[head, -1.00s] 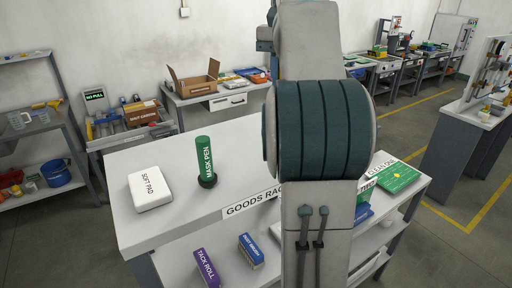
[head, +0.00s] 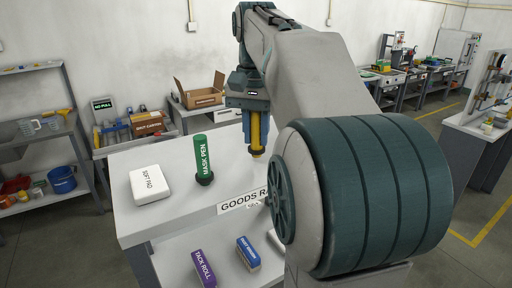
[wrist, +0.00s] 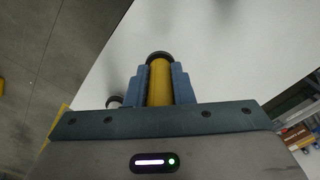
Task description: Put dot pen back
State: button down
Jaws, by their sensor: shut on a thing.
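My gripper (head: 256,120) is shut on a yellow pen (head: 257,143) with a dark collar near its lower end. The pen hangs upright above the top shelf of the goods rack (head: 150,218), right of the green mask pen (head: 202,158). In the wrist view the yellow pen (wrist: 160,83) sits between the blue fingers, dark end outward. Its label is not visible, so I cannot read whether it is the dot pen. I cannot tell whether its tip touches the shelf.
A white soft pad (head: 150,186) lies left of the mask pen. My arm hides the rack's right part. The top between soft pad and mask pen is clear.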

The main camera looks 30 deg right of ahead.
jog(key=shift+f+b, duration=0.8)
jog(key=shift+f, duration=0.45)
jog(key=shift+f, duration=0.1)
jog(key=c, duration=1.3)
grip_release()
jog(key=shift+o, duration=0.2)
notch_tip(320, 180, up, 12)
jog(key=p, duration=0.2)
jog(key=shift+p, duration=0.35)
